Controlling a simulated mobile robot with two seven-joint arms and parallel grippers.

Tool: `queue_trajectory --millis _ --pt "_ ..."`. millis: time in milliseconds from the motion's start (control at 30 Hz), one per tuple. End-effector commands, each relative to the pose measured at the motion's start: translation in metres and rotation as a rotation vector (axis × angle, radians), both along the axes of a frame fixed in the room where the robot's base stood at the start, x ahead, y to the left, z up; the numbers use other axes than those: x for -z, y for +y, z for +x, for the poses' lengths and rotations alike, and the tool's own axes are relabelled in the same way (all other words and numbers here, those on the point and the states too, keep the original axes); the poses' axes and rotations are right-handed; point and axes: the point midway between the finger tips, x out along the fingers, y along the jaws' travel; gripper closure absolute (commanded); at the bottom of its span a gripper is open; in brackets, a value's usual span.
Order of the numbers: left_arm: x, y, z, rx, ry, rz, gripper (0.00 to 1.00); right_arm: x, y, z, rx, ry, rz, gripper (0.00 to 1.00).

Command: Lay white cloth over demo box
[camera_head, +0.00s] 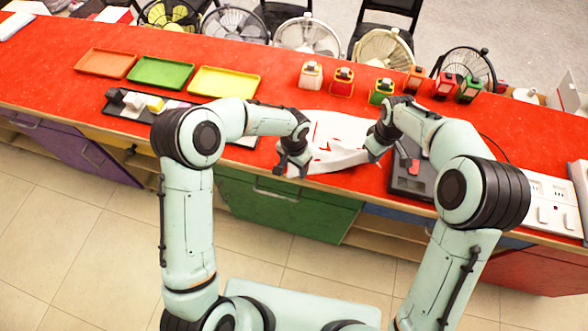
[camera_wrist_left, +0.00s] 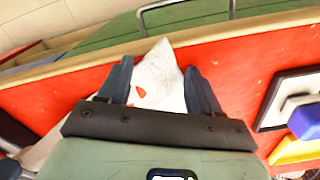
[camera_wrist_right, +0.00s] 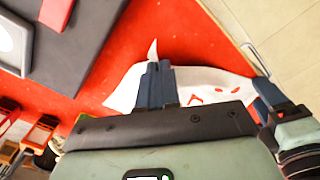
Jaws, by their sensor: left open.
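The white cloth (camera_head: 328,140) with red marks lies crumpled on the red counter, between my two grippers. It also shows in the left wrist view (camera_wrist_left: 160,72) and the right wrist view (camera_wrist_right: 205,82). My left gripper (camera_head: 292,166) is open at the cloth's left front part, with cloth showing between its fingers (camera_wrist_left: 160,82). My right gripper (camera_head: 374,152) has its fingers closed together on the cloth's right end, and a tip of cloth sticks out past them (camera_wrist_right: 159,82). I cannot clearly identify the demo box; a dark grey case (camera_head: 409,183) lies right of the cloth.
Orange (camera_head: 105,63), green (camera_head: 160,73) and yellow (camera_head: 224,82) trays lie at the left back. A dark board with blocks (camera_head: 125,104) is left of my left arm. Several small coloured devices (camera_head: 343,82) stand behind the cloth. White panels (camera_head: 545,205) lie at right.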

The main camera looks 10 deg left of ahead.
Motion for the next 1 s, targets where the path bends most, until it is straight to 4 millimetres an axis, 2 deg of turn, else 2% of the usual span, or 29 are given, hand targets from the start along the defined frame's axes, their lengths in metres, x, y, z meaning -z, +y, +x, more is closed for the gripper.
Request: queue_trajectory --millis 433,800,833,1000 --pt "0.0029 0.0001 -0.0004 0.0 0.001 0.0 0.36 0.0 0.0 0.0 0.0 0.0 0.0 1.0" --pt "0.0034 0.0007 -0.0009 0.0 0.004 0.002 0.96 0.0002 -0.0001 -0.0001 0.0 0.0 0.0 1.0" --pt "0.0035 0.0007 -0.001 0.0 0.004 0.002 1.0 0.0002 -0.0001 -0.0001 0.0 0.0 0.0 1.0" --pt "0.0039 0.0012 -0.0012 -0.001 0.004 0.002 1.0 0.0002 -0.0005 0.0 0.001 -0.001 -0.001 1.0"
